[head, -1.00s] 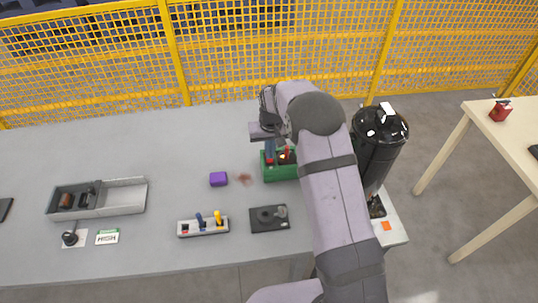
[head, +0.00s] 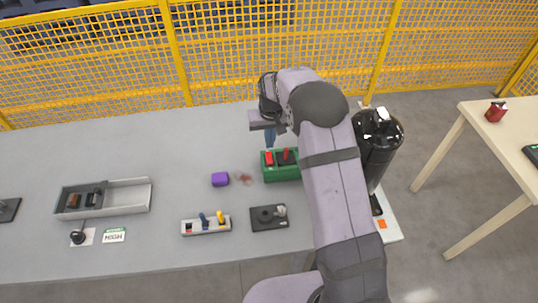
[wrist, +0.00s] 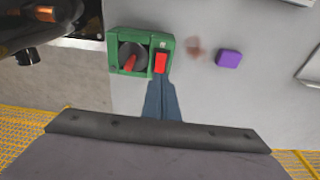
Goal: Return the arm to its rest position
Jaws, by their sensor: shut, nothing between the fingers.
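My arm reaches over the right part of the grey table in the head view. My gripper (head: 270,141) is shut and empty, with its blue-grey fingers pointing down just behind the green control box (head: 283,177). In the wrist view, the gripper (wrist: 158,80) shows as narrow closed fingers, their tips in line with the red rocker switch (wrist: 161,62). The box also carries a red-handled rotary knob (wrist: 131,60). I cannot tell the exact gap between fingertips and box, though in the head view they look apart.
The black compressor tank (head: 376,145) stands right of my arm. A purple block (head: 220,179), a black device (head: 269,217), a small tray with tools (head: 190,229) and a grey bin (head: 130,200) lie on the table. A yellow mesh fence (head: 225,50) runs behind. The back-left table area is clear.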

